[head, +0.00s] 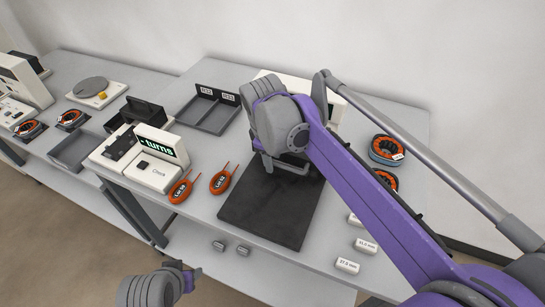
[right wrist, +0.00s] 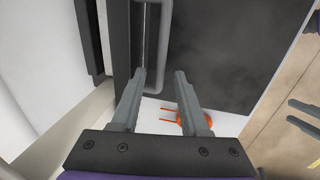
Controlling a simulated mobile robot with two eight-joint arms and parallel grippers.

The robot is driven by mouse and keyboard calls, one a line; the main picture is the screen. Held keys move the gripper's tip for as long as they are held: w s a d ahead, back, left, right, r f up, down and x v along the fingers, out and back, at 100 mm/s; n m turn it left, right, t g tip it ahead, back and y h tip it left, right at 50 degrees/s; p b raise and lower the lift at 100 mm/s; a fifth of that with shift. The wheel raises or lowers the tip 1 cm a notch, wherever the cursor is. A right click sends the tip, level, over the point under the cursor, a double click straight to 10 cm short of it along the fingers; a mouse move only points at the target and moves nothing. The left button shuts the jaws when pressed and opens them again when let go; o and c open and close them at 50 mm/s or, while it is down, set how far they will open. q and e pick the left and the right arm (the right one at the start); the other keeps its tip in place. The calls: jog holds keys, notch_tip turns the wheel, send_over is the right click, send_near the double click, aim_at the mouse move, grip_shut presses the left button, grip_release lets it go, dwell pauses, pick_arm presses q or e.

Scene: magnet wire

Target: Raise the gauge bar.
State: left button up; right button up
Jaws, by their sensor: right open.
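The gauge bar (right wrist: 167,35) shows in the right wrist view as a grey handle-like bar with a bent near end, over a dark surface. My right gripper (right wrist: 160,74) is open there, one finger on each side of the bar's near end. I cannot tell whether either finger touches it. In the head view, my right wrist covers most of this spot, above the black mat (head: 262,215); a short grey piece of the bar (head: 287,166) shows below the wrist. My left gripper (head: 189,274) is low in the head view, off the table's front edge; its jaws are unclear.
A dark divided tray (head: 211,117) stands behind. More orange rings (head: 385,151) and white labelled blocks (head: 347,266) lie on the right.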

grip_shut()
jog(key=shift+r, duration=0.1)
dwell(1.2)
